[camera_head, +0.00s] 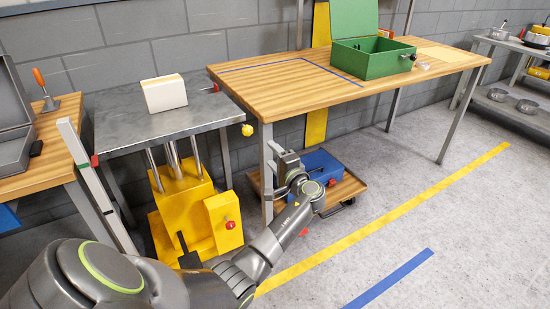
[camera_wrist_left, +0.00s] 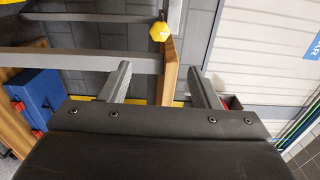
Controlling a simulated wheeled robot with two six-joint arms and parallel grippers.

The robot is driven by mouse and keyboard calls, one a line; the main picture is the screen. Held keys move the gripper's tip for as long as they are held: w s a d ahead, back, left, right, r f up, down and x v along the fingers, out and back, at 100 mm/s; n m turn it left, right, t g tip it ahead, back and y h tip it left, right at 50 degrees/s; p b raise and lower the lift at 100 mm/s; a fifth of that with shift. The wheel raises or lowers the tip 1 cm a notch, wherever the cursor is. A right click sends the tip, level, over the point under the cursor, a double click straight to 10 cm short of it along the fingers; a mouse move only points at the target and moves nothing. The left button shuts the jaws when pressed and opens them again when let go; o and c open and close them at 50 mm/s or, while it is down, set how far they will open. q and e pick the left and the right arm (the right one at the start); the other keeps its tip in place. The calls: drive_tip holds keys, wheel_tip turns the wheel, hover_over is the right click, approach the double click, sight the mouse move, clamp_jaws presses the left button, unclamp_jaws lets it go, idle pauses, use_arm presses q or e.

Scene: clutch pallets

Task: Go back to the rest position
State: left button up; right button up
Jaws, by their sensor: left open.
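My left arm reaches in from the lower left of the head view. Its left gripper (camera_head: 281,160) is held in the air near the front left leg of the wooden table (camera_head: 290,98). In the left wrist view the two fingers of the left gripper (camera_wrist_left: 162,82) stand well apart, with nothing between them in its grasp. My right gripper does not show in either view.
A yellow lift (camera_head: 183,200) carries a metal top (camera_head: 120,125) with a white block (camera_head: 165,94). A green box (camera_head: 372,60) stands open on the wooden table. A blue box (camera_head: 322,165) sits on a low trolley.

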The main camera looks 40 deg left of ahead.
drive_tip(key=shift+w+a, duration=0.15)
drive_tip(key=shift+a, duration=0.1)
use_arm(q)
drive_tip(key=s+d+f+m+g+h+p, duration=0.1)
drive_tip(key=s+f+h+p, duration=0.15)
drive_tip(key=s+f, duration=0.6)
drive_tip(key=s+d+f+g+h+p, duration=0.1)
drive_tip(key=s+f+h, duration=0.25)
drive_tip(key=f, duration=0.95)
drive_tip(key=s+d+f+m+h+p, duration=0.1)
drive_tip(key=s+d+f+h+p, duration=0.3)
drive_tip(key=f, duration=0.6)
drive_tip(key=s+d+f+n+g+h+p, duration=0.1)
drive_tip(key=s+f, duration=0.3)
drive_tip(key=s, duration=0.9)
drive_tip(key=s+d+f+n+g+h+p, duration=0.1)
drive_tip(key=s+d+f+n+h, duration=0.1)
drive_tip(key=s, duration=1.1)
drive_tip(key=s+d+f+n+g+h+p, duration=0.1)
drive_tip(key=s+f, duration=0.5)
drive_tip(key=s, duration=0.7)
drive_tip(key=d+n+g+h, duration=0.1)
drive_tip(key=d+n, duration=0.1)
drive_tip(key=n, duration=0.1)
drive_tip(key=shift+d+f+n, duration=0.3)
drive_tip(key=shift+f, duration=0.05)
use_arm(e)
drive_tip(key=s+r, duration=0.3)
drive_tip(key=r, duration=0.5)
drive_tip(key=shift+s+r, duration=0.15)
